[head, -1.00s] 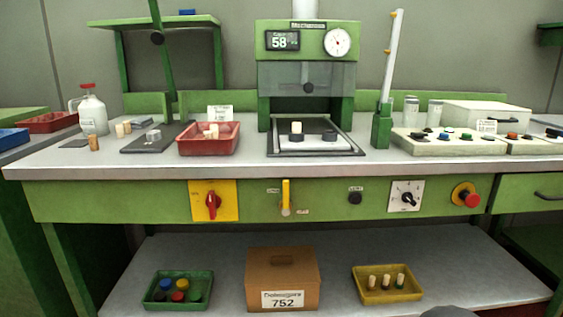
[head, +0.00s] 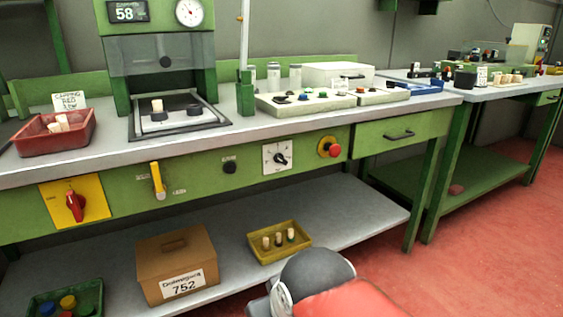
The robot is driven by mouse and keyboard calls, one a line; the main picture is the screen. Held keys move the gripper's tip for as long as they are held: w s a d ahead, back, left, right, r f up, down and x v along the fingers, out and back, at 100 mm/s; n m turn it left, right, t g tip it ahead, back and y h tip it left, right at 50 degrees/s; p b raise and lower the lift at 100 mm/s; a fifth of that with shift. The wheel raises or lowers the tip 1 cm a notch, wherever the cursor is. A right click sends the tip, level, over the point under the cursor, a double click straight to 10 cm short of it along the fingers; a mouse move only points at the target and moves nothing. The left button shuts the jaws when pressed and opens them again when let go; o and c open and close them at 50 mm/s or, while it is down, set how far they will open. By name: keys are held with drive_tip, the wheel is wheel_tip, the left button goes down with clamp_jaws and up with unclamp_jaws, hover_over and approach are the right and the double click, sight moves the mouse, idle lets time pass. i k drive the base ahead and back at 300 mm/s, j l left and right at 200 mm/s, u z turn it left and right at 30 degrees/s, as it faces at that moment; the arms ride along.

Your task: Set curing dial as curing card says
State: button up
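A black knob on a white square plate (head: 277,157) sits on the green front panel of the near bench. It has marks around it, too small to read, and I cannot tell whether it is the curing dial. A round white gauge (head: 189,12) and a display reading 58 (head: 127,11) are on the press head. No card legibly says curing. My gripper is not in view.
A red switch on a yellow plate (head: 76,200), a yellow lever (head: 158,181), a black button (head: 230,167) and a red stop button (head: 330,147) line the panel. My grey and red arm part shows at bottom.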

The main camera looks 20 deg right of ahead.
sight(391, 84)
drive_tip(key=z, duration=1.4)
